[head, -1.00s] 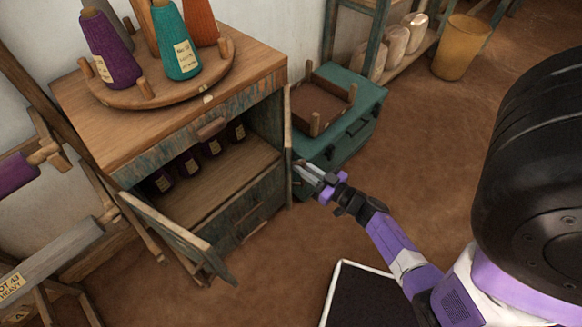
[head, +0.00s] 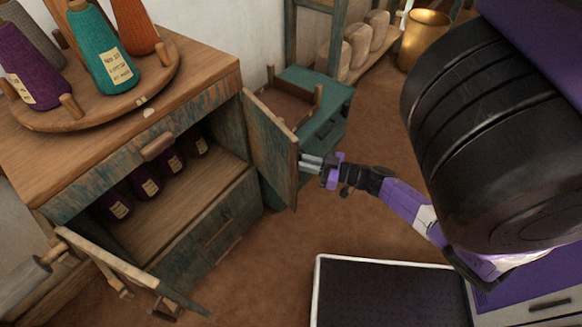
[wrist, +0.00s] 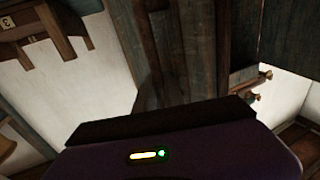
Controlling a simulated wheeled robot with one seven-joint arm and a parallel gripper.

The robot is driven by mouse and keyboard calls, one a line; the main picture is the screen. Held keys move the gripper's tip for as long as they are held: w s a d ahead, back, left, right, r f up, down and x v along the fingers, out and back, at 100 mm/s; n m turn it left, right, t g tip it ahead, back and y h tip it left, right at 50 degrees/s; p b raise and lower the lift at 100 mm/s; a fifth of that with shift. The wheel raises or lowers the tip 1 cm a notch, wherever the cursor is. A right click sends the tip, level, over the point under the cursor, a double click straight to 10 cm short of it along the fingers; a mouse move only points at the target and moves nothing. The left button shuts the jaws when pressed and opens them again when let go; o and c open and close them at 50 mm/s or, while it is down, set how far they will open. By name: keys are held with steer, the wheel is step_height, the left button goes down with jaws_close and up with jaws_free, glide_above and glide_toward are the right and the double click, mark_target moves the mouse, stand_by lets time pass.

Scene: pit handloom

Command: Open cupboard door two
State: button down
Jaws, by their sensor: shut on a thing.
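The wooden cupboard (head: 190,110) stands at the left in the head view, with two doors standing open. Its right-hand door (head: 272,145) is swung outward from the cupboard's right edge, its inner face showing. My gripper (head: 307,163) is at this door's free edge, on the outer side, and is shut on the door. The exact part it grips is hidden behind the door. The left-hand door (head: 130,272) stands open at the lower left. In the wrist view my gripper's dark front edge covers the lower part, and the fingertips are not clear.
Labelled purple cones (head: 146,183) stand inside the cupboard; larger cones (head: 103,60) stand on its round wooden tray (head: 150,95). A teal chest (head: 335,105) stands right behind the open door. A brass-coloured bucket (head: 424,40) is at the back. Brown floor (head: 270,240) is clear in front.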

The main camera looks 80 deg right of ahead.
steer(key=shift+s+d, duration=0.35)
steer(key=shift+d, duration=0.15)
steer(key=c, duration=1.5)
jaws_free()
steer(key=shift+o, duration=0.2)
steer(key=shift+s, duration=0.1)
steer(key=s+a, duration=0.1)
steer(key=s, duration=0.6)
steer(key=shift+s+a+b, duration=0.25)
steer(key=shift+b, duration=0.1)
steer(key=shift+s, duration=0.1)
